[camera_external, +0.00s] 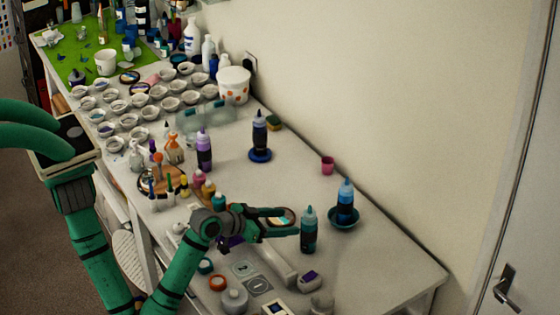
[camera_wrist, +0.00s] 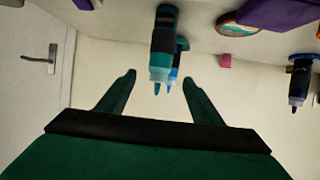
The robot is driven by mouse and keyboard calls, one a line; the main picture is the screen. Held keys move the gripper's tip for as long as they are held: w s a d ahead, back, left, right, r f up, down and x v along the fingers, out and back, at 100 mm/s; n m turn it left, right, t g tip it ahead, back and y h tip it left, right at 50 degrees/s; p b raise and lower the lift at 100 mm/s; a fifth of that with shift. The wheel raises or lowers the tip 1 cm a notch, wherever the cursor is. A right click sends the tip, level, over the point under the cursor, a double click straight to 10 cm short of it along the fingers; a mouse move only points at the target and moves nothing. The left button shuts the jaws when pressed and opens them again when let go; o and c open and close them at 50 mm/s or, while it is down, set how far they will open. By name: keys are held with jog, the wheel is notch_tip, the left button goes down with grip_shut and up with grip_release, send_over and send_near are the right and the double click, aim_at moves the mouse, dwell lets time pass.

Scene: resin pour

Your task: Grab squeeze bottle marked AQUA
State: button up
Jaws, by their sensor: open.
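A teal squeeze bottle (camera_external: 309,232) with a dark band stands upright on the table; its marking is too small to read. My gripper (camera_external: 292,222) is open, level with the table, its fingers pointing at this bottle from the left and nearly reaching it. In the upside-down wrist view the teal bottle (camera_wrist: 163,42) is centred ahead between the open fingers, with nothing held. A blue squeeze bottle (camera_external: 346,196) stands in a teal dish (camera_external: 344,222) behind it to the right; in the wrist view it is mostly hidden behind the teal one.
A dark blue bottle (camera_external: 260,135) stands on a blue dish, and a purple bottle (camera_external: 204,150) farther left. A pink cup (camera_external: 327,165) is near the wall. Small jars, including a grey one (camera_external: 234,301), lie at the front. The table's right end is clear.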

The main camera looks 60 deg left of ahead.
aim_at(302, 222)
jog(key=x, duration=0.5)
jog(key=shift+f+x, duration=0.1)
jog(key=shift+x, duration=1.25)
jog(key=shift+f+x, duration=0.15)
jog(key=shift+x, duration=1.2)
jog(key=shift+s, duration=0.15)
jog(key=c, duration=1.3)
jog(key=shift+r, duration=0.1)
